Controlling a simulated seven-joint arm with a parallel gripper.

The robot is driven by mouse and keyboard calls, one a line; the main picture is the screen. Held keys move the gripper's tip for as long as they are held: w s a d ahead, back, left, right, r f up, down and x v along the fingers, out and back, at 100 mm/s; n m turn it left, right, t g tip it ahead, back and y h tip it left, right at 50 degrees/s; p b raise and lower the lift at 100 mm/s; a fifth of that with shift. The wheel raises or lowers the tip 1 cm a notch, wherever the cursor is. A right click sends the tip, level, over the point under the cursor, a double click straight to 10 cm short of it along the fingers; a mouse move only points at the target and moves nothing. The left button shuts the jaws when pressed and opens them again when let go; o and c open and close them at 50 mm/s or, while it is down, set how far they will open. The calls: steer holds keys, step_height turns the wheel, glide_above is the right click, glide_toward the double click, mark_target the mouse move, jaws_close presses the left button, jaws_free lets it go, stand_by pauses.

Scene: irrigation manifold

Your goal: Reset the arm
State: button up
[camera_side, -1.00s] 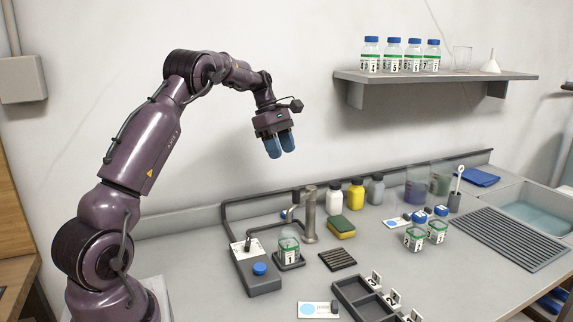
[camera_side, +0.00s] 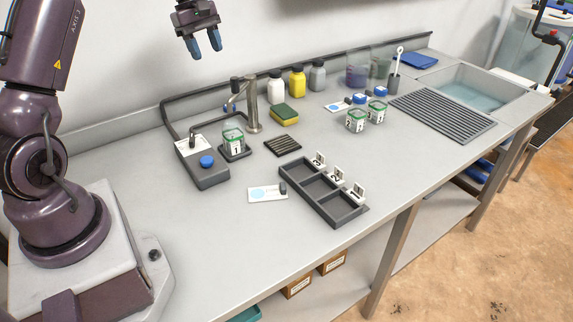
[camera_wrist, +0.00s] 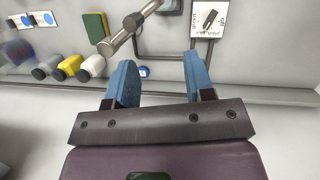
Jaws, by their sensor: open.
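My gripper (camera_side: 204,46) is open and empty, its two blue fingers pointing down. It is high above the back left of the bench in the side view, clear of everything. In the wrist view its fingers (camera_wrist: 160,72) are spread apart with nothing between them. Below it stand the metal tap (camera_side: 250,104) and a green-rimmed jar labelled 1 (camera_side: 233,140) on a small dark stand. A grey box with a blue knob (camera_side: 207,161) is beside the jar. The upper part of my arm is cut off by the side view's top edge.
White (camera_side: 275,89), yellow (camera_side: 297,83) and grey bottles (camera_side: 317,76) stand along the back. A sponge (camera_side: 285,114), two green-rimmed jars (camera_side: 355,121) and an empty three-part tray (camera_side: 320,187) lie further right. A drain rack (camera_side: 441,116) and sink (camera_side: 475,88) are at far right. The front left bench is clear.

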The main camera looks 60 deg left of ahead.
steer(key=s+d+r+m+t+y, duration=0.1)
steer(key=s+d+m, duration=0.4)
steer(key=d, duration=0.5)
steer(key=s+d+r+m+t+y, duration=0.1)
steer(key=s+d+r+m, duration=0.3)
steer(key=s+d+m, duration=0.2)
steer(key=s+d+r+m+t, duration=0.2)
steer(key=s+d+m, duration=0.4)
steer(key=d, duration=0.8)
steer(key=shift+r+m+y, duration=0.4)
steer(key=shift+r+m, duration=0.35)
steer(key=shift+m, duration=0.45)
